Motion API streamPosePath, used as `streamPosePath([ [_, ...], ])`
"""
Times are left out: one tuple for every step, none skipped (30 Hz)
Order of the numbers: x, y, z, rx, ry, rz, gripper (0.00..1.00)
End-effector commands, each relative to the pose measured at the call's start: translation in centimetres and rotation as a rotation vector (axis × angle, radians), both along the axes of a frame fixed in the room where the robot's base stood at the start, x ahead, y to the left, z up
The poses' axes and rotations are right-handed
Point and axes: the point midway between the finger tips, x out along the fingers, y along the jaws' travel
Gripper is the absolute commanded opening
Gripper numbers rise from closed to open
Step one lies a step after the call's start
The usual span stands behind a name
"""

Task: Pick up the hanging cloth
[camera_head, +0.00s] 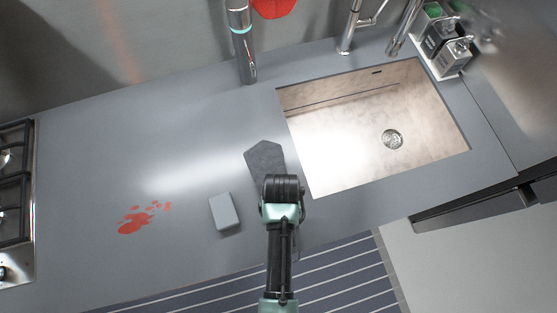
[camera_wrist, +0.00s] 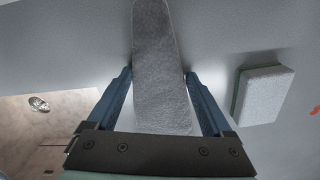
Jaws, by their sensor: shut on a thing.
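A dark grey cloth (camera_head: 265,158) shows just beyond my gripper (camera_head: 280,180) in the head view, over the counter left of the sink. In the wrist view the cloth (camera_wrist: 160,75) is a long grey strip between the two blue fingers of my gripper (camera_wrist: 159,74). Both fingertips touch its sides, so my gripper is shut on it. In the head view my wrist hides the fingers and the near part of the cloth. I cannot tell whether the cloth touches the counter.
A grey sponge block (camera_head: 224,211) lies left of my gripper, also in the wrist view (camera_wrist: 262,93). A red stain (camera_head: 140,218) marks the counter (camera_head: 90,150). The sink (camera_head: 350,125) is right, a stove (camera_head: 15,200) far left. Faucets and bottles stand behind.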

Motion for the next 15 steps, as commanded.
streamPosePath([
  [0.0, 0.0, 0.3, 0.0, -0.002, 0.0, 0.27],
  [0.1, 0.0, 0.5, 0.0, -0.002, 0.0, 0.27],
  [0.1, 0.0, 0.9, 0.0, -0.004, 0.0, 0.27],
  [0.1, 0.0, 1.2, 0.0, -0.003, 0.0, 0.27],
  [0.1, 0.0, 1.6, 0.0, -0.004, 0.0, 0.27],
  [0.1, 0.0, 2.1, 0.0, -0.004, 0.0, 0.27],
  [0.1, 0.0, 2.6, 0.0, -0.006, 0.0, 0.27],
  [0.1, 0.0, 3.2, 0.0, -0.005, 0.0, 0.27],
  [0.1, 0.0, 3.9, 0.0, -0.005, 0.0, 0.27],
  [0.2, 0.0, 4.5, 0.0, -0.007, 0.0, 0.27],
  [0.1, 0.0, 5.1, 0.0, -0.006, 0.0, 0.27],
  [0.2, 0.0, 5.9, 0.0, -0.006, 0.0, 0.27],
  [0.2, 0.0, 6.4, 0.0, -0.006, 0.0, 0.27],
  [0.2, 0.0, 6.9, 0.0, -0.006, 0.0, 0.27],
  [0.1, 0.0, 7.5, 0.0, -0.005, 0.0, 0.27],
])
